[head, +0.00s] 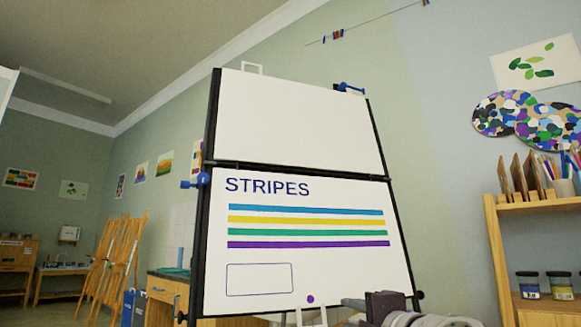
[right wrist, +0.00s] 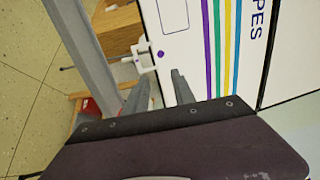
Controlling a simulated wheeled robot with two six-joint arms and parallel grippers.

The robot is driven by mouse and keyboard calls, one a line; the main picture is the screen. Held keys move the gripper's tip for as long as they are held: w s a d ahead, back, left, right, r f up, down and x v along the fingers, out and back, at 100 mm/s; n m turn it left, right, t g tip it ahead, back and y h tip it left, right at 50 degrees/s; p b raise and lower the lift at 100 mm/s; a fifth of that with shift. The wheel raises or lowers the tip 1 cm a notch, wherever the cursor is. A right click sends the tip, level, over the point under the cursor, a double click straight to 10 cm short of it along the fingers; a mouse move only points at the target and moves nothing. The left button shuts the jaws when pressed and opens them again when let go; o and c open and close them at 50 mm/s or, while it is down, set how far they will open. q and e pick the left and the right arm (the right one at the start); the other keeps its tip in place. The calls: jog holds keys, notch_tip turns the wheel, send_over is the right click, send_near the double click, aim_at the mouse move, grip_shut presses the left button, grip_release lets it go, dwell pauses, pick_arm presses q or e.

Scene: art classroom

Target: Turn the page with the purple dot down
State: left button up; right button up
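The page with the purple dot is the lower white page (head: 330,275) on a black-framed stand, headed STRIPES, with blue, yellow, green and purple stripes. Its purple dot (head: 310,299) is at the bottom edge and also shows in the right wrist view (right wrist: 161,54). A white loop tab (head: 312,317) hangs below the dot; in the right wrist view the tab (right wrist: 145,60) is just beyond my fingertips. My right gripper (right wrist: 160,84) is open and empty, its two fingers apart, short of the tab. My left gripper is not in view.
A blank white page (head: 300,120) fills the upper half, with a white tab (head: 252,68) on top. Blue clamps (head: 350,88) sit on the frame. A wooden shelf (head: 540,203) with paint jars stands right; wooden easels (head: 115,260) stand left.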

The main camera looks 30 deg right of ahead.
jog(key=s+a+r, duration=0.1)
jog(key=s+r, duration=0.1)
jog(key=s, duration=0.7)
jog(key=shift+s+a, duration=0.15)
jog(key=shift+a, duration=0.25)
dwell(0.8)
dwell(0.4)
